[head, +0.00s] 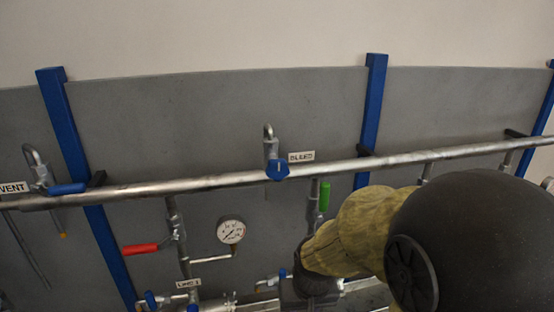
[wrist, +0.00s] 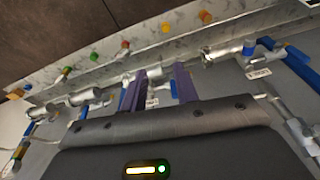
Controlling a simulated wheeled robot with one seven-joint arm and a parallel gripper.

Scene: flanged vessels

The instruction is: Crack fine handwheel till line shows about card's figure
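A round white pressure gauge (head: 231,232) stands on the pipework left of my arm; its needle is too small to read. A blue handwheel (head: 278,170) sits on the long pipe beside a BLEED label (head: 301,156). Another blue handle (head: 150,300) is at the bottom left, near a label that seems to read LINE (head: 188,284). I cannot tell which one is the fine handwheel. No card with a figure is readable. My gripper (wrist: 160,82) has its two purple fingers apart, with a small white label (wrist: 152,102) and a blue part (wrist: 174,88) visible between or behind them.
A long metal pipe (head: 220,182) crosses the grey panel, held by blue posts (head: 372,100). A red lever (head: 140,249) and a green handle (head: 324,196) hang below it. A VENT label (head: 12,188) is far left. Lower pipework is crowded around my wrist.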

